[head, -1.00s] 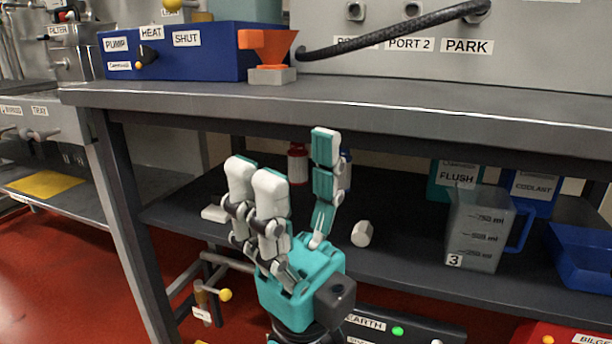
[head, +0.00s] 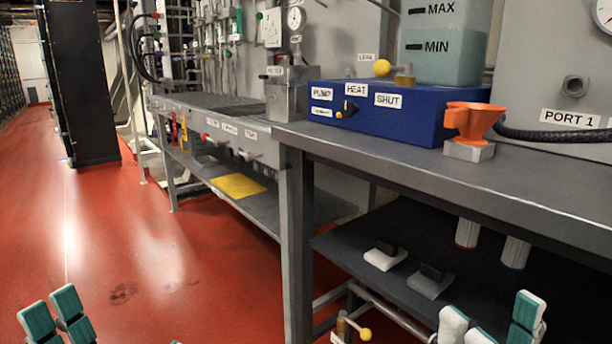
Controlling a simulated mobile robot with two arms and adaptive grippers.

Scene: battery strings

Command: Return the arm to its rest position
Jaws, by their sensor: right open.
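My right gripper (head: 497,315) shows at the bottom right edge, with white and teal fingers pointing up. Its fingers are spread apart with nothing between them. It is in front of the bench's lower shelf, and its palm is below the picture. Two fingers of my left gripper (head: 57,315) show at the bottom left corner over the red floor. The rest of the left gripper is cut off, so its opening cannot be judged.
The grey bench (head: 420,170) carries a blue unit (head: 400,115) and an orange funnel (head: 472,120). A yellow-knobbed valve (head: 365,334) stands beneath. Red floor (head: 150,240) is open at left.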

